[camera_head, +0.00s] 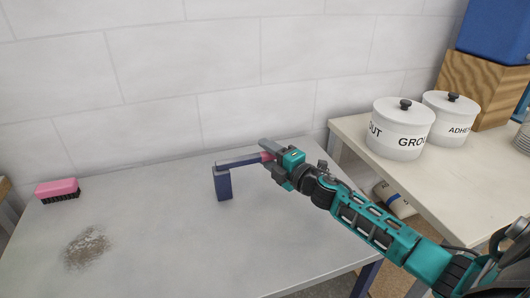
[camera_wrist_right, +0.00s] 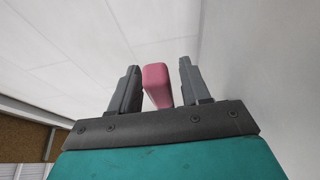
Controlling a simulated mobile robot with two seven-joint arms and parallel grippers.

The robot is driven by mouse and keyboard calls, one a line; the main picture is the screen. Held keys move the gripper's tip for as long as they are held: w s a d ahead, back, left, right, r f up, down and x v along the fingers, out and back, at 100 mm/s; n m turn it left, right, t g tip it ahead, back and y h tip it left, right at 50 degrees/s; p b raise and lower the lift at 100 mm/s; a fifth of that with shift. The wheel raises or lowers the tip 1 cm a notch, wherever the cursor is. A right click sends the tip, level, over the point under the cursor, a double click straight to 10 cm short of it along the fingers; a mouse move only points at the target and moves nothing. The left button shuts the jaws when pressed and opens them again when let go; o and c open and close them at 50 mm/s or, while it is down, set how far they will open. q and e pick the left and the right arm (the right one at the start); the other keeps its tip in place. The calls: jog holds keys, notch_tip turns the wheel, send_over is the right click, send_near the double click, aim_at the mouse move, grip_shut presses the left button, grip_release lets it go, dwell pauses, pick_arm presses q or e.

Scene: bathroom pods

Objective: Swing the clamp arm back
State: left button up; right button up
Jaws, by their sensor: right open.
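The clamp (camera_head: 223,183) stands upright on the grey table as a dark blue post. Its blue clamp arm (camera_head: 238,161) reaches out level to the right from the top of the post. The arm ends in a pink tip, which my right gripper (camera_head: 266,150) partly hides. In the right wrist view the pink tip (camera_wrist_right: 157,86) sits between the two grey fingers of the open gripper, with a gap visible on the right side. It lies closer to the left finger; whether it touches that finger I cannot tell. My left gripper is not in view.
A pink brush (camera_head: 57,188) and a patch of grey dust (camera_head: 88,248) lie on the left of the table (camera_head: 160,240). White lidded pots (camera_head: 400,130) and a wooden block (camera_head: 482,90) stand on the right counter. A tiled wall (camera_head: 150,80) rises behind.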

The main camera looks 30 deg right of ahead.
jog(key=shift+w+a, duration=0.1)
jog(key=shift+w, duration=0.45)
jog(key=shift+c, duration=0.4)
grip_shut()
